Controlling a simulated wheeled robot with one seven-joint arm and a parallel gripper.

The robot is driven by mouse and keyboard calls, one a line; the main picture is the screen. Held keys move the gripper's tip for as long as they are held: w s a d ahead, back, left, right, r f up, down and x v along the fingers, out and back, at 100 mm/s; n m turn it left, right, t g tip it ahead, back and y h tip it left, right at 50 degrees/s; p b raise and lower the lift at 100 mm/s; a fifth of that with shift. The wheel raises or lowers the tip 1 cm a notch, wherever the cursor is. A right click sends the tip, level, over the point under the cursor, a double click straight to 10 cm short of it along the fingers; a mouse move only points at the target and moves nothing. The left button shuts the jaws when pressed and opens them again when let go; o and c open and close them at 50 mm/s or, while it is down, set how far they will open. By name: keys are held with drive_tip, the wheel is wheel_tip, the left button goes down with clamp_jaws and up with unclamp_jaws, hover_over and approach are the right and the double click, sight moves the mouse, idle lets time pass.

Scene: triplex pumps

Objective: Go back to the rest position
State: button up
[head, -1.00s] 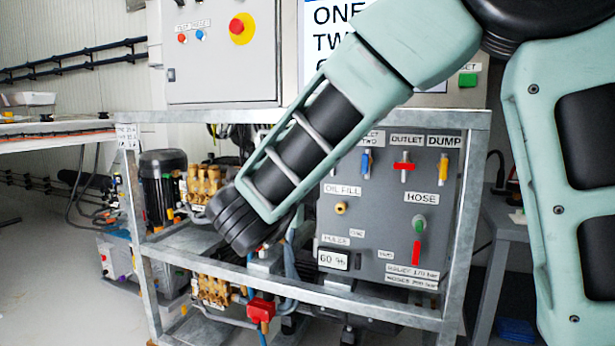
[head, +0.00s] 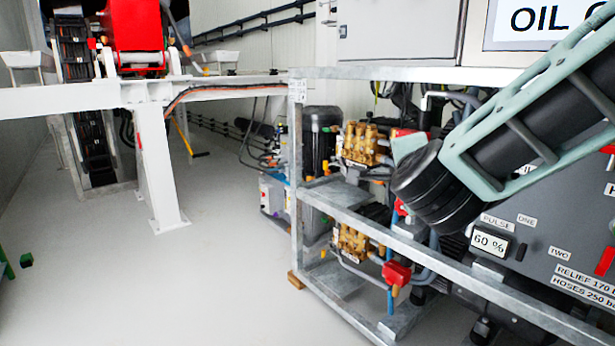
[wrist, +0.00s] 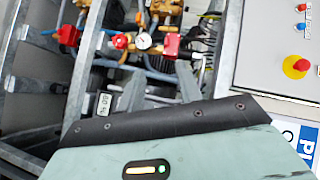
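My teal and black arm (head: 520,130) reaches in from the right in the head view, in front of the pump frame. Its black joint (head: 432,190) overlaps the frame's opening; I cannot tell whether it touches anything. The wrist view is filled at the bottom by a teal part of my own body with a black edge and a small lit indicator. The galvanised pump frame (head: 345,215) holds brass pumps (head: 362,143) and a dark panel (head: 540,225) with a "60 %" display.
A red valve (head: 397,273) hangs low in the frame; a red button (wrist: 297,66) shows on the grey cabinet in the wrist view. At left stand a white beam structure (head: 160,165) and a red machine (head: 135,35). The grey floor (head: 230,270) between is clear.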

drive_tip(key=s+a+f+n+g+y, duration=0.75)
drive_tip(key=s+a+f+n, duration=0.25)
drive_tip(key=s+a+n, duration=0.3)
drive_tip(key=s+d+f+n+g+h, duration=0.2)
drive_tip(key=s+d+f+n+g, duration=0.25)
drive_tip(key=s, duration=0.45)
drive_tip(key=s+d+f+n+g+h, duration=0.25)
drive_tip(key=s+d+n, duration=0.25)
drive_tip(key=s+n, duration=0.25)
wheel_tip(320, 180, up, 32)
drive_tip(key=p, duration=3.2)
drive_tip(key=shift+s+m+g+y, duration=0.25)
drive_tip(key=shift+m+g+y, duration=0.05)
drive_tip(key=shift+g, duration=0.05)
